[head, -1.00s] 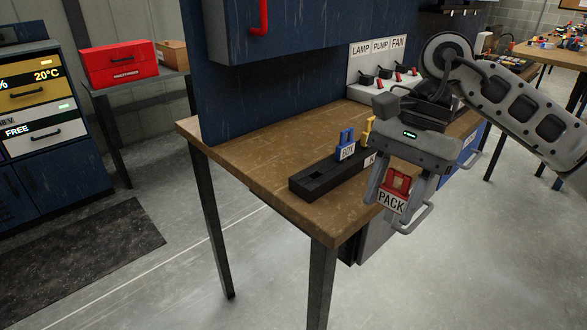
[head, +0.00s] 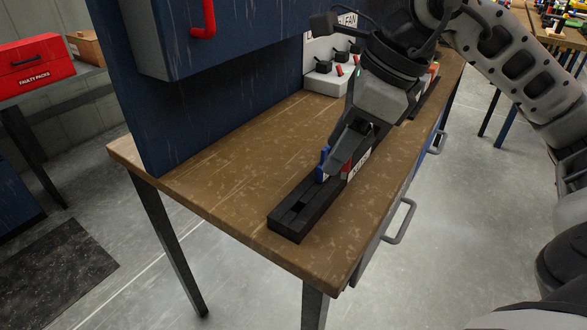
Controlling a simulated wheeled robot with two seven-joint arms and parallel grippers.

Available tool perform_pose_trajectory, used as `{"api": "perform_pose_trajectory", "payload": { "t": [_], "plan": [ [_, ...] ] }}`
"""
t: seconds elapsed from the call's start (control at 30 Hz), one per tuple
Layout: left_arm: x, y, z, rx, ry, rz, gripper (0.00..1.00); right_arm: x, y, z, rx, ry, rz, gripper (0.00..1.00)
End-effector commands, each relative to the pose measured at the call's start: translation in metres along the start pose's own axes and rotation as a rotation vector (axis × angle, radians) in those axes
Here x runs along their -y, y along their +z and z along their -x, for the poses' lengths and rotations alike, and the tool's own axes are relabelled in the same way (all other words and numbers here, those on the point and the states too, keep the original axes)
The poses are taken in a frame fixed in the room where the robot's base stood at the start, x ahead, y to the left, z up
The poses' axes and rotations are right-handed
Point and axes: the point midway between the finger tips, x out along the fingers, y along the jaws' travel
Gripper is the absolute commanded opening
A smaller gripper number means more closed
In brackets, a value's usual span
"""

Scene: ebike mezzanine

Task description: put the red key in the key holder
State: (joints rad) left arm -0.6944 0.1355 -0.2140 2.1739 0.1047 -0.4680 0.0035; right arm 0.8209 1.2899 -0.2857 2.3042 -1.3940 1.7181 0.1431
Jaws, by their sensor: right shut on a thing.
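The black key holder (head: 290,222) lies on the wooden bench near its front corner, with bare slots at its near end. A blue key (head: 322,163) stands upright in it. My right gripper (head: 345,168) points down over the holder, just beyond the blue key. It is shut on the red key (head: 346,173), of which only a small red patch shows beside the finger. The fingers hide the rest of it, so I cannot tell whether it is in a slot or above one. The yellow key is hidden. My left gripper is out of view.
A blue panel and cabinet (head: 240,40) rise behind the bench (head: 215,165). A white switch box (head: 322,82) stands farther back, partly behind my right arm. The bench's left part is clear. A red case (head: 35,65) is at the far left.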

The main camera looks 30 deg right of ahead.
Motion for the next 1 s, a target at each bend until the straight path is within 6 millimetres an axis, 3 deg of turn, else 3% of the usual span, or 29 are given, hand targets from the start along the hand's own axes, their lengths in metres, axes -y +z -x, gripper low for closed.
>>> {"api": "perform_pose_trajectory", "payload": {
  "t": [0.03, 0.1, 0.3, 0.53, 0.7, 0.97, 1.0],
  "plan": [
    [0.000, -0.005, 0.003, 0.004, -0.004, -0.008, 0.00, -0.002, 0.012, -0.006, 0.004, 0.008, 0.007, 0.23],
    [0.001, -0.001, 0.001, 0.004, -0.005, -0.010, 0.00, -0.001, 0.014, -0.028, -0.001, 0.008, 0.002, 0.23],
    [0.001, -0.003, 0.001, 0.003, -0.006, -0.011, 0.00, 0.001, 0.025, -0.064, 0.000, 0.002, 0.001, 0.23],
    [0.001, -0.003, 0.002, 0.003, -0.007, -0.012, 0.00, 0.002, 0.031, -0.085, -0.002, 0.004, 0.000, 0.23],
    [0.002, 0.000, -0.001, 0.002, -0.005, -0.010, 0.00, 0.003, 0.020, -0.108, -0.004, 0.001, -0.001, 0.23],
    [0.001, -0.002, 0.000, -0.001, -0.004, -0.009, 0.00, 0.003, 0.019, -0.112, -0.002, -0.001, 0.000, 0.23],
    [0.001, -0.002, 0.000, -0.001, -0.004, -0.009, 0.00, 0.003, 0.018, -0.112, -0.002, -0.001, 0.000, 0.50]
  ]
}}
